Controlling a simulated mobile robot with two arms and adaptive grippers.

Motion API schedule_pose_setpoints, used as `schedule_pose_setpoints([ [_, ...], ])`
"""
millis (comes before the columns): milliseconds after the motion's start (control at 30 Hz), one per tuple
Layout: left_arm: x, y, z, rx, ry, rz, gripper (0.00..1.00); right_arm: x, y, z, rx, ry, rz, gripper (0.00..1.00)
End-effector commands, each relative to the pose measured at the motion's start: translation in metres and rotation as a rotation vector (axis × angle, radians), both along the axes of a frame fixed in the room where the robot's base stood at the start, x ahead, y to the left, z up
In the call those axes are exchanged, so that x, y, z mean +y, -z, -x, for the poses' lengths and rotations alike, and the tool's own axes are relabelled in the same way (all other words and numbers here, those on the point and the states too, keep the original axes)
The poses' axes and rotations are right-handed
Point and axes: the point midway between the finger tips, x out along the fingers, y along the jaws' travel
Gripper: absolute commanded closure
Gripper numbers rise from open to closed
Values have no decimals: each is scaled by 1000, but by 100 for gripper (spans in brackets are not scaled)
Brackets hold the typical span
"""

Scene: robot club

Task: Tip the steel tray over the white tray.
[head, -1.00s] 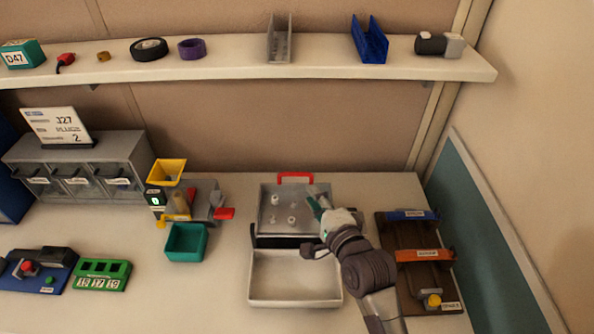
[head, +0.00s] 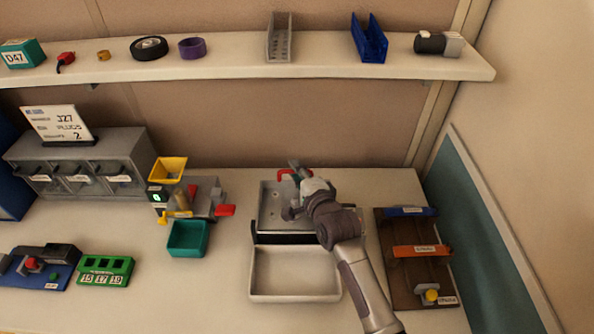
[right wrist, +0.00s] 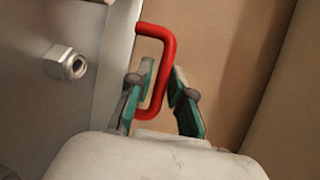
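The steel tray (head: 269,212) lies flat on the table, with a red handle (head: 284,173) at its far edge. The white tray (head: 295,273) sits directly in front of it, and its floor looks empty. My right gripper (head: 297,169) is over the far edge of the steel tray at the handle. In the right wrist view, the green-padded fingers (right wrist: 163,80) are apart, one on each side of the red handle (right wrist: 168,50), with gaps showing. A metal nut (right wrist: 66,63) lies on the steel tray; my arm hides other contents. My left gripper is out of view.
A brown rack (head: 415,265) stands right of the trays. A teal bin (head: 188,238) and a yellow hopper (head: 168,169) are at the left. A shelf (head: 225,69) with several items runs above. Bare table lies between the teal bin and the white tray.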

Motion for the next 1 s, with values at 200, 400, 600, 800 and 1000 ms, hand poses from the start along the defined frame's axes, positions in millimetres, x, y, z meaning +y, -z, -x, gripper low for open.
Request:
schedule_pose_setpoints([
  [200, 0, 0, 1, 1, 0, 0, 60, 0, 0, 0, 0, 0, 0, 100],
  [400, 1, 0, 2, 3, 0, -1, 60, 0, 0, 0, 1, 0, 0, 100],
  [600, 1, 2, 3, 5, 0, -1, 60, 0, 0, 1, -6, 0, 0, 100],
  [800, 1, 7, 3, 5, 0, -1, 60, 0, -5, 4, -47, 0, -1, 100],
  [1000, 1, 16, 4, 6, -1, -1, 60, 0, -13, 10, -124, 0, -1, 100],
])
